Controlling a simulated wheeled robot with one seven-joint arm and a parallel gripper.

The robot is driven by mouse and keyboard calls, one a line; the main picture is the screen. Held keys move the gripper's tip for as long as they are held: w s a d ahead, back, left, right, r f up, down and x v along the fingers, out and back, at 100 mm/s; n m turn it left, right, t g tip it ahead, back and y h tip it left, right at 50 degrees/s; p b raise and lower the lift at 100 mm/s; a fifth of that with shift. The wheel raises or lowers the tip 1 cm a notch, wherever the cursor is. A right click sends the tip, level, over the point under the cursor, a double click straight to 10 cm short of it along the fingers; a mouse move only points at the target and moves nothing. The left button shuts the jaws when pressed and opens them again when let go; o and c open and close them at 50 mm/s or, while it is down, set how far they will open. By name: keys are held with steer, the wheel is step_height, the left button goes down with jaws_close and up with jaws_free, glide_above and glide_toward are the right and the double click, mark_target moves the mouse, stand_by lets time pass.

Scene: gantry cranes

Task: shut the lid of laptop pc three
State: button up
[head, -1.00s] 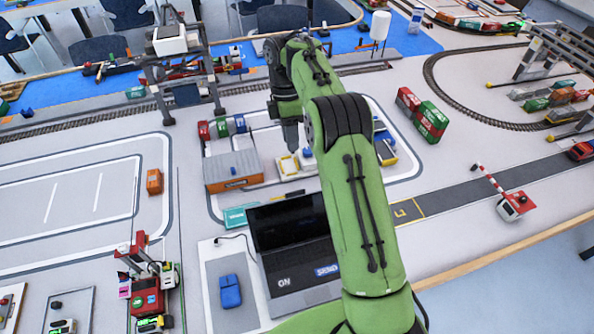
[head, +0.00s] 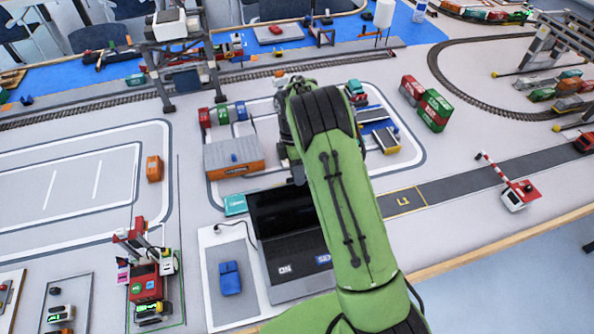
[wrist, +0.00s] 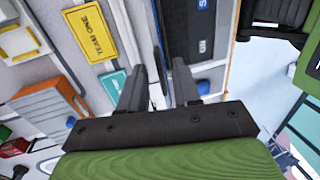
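The laptop (head: 295,262) stands open on a light mat at the front middle in the head view. Its dark screen lid (head: 278,212) is raised at the back of the keyboard half, and my arm covers its right part. In the wrist view the laptop's dark base (wrist: 187,32) shows at the top, with its lid (wrist: 158,68) seen nearly edge-on as a thin dark strip. My gripper (wrist: 158,75) is open, its two fingers apart, with this strip between or just beyond them. I cannot tell whether they touch it. My arm mostly hides the gripper in the head view.
A blue mouse (head: 230,278) lies left of the laptop. A teal container (head: 235,204) and an orange-sided building (head: 234,155) stand behind it. A red vehicle (head: 146,284) is farther left, and a barrier (head: 514,194) stands right by the road.

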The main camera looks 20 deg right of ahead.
jaws_close()
stand_by(1.4)
